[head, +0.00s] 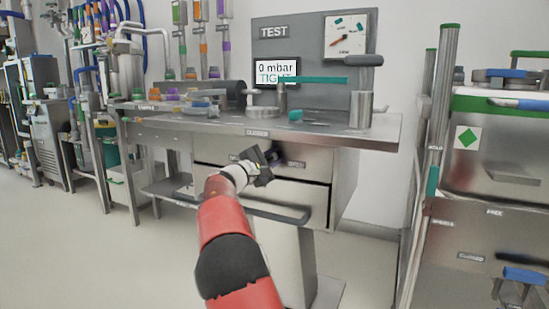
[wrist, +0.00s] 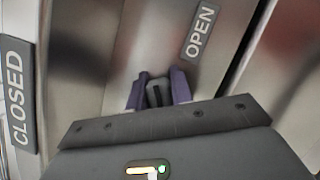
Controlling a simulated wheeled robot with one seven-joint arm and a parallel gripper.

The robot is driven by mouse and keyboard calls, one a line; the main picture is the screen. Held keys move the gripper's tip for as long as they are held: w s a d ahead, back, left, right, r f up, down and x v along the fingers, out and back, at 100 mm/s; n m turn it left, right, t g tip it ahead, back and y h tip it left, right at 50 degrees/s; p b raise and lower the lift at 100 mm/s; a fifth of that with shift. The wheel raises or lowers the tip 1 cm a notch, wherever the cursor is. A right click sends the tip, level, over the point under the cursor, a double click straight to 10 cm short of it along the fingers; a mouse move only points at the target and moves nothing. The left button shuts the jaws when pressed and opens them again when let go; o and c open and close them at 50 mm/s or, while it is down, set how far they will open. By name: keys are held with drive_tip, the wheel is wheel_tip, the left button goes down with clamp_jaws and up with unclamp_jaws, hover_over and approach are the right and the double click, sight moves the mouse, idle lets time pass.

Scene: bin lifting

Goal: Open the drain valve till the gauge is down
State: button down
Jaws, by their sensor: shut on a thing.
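My gripper (head: 266,167) is in front of the steel cabinet under the test bench in the head view. In the wrist view its two purple-grey fingers (wrist: 158,92) are shut on a small dark grey handle (wrist: 157,96), which I take to be the drain valve's handle. An OPEN label (wrist: 200,32) is beyond the fingers, up and to the right. A CLOSED label (wrist: 16,100) is at the left edge. The valve's body is hidden. A display (head: 276,73) on the test panel reads 0 mbar TIGHT. I cannot tell whether it is the task's gauge.
The bench top (head: 225,125) carries several fittings and a steel post with a teal bar. A steel cart (head: 495,180) with a blue-handled valve (head: 524,275) stands at right. Floor at left is clear.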

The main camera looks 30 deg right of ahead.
sight(269, 162)
drive_tip(key=m, duration=0.2)
drive_tip(key=f+m+y, duration=0.1)
drive_tip(key=m, duration=0.1)
drive_tip(key=m+g, duration=0.1)
drive_tip(key=m, duration=0.1)
drive_tip(key=shift+s+f+y, duration=0.1)
drive_tip(key=shift+f+y, duration=0.15)
drive_tip(key=shift+y, duration=0.15)
drive_tip(key=shift+b, duration=0.3)
drive_tip(key=c, duration=1.2)
unclamp_jaws()
drive_tip(key=shift+c, duration=0.2)
drive_tip(key=v, duration=0.7)
drive_tip(key=shift+a, duration=0.4)
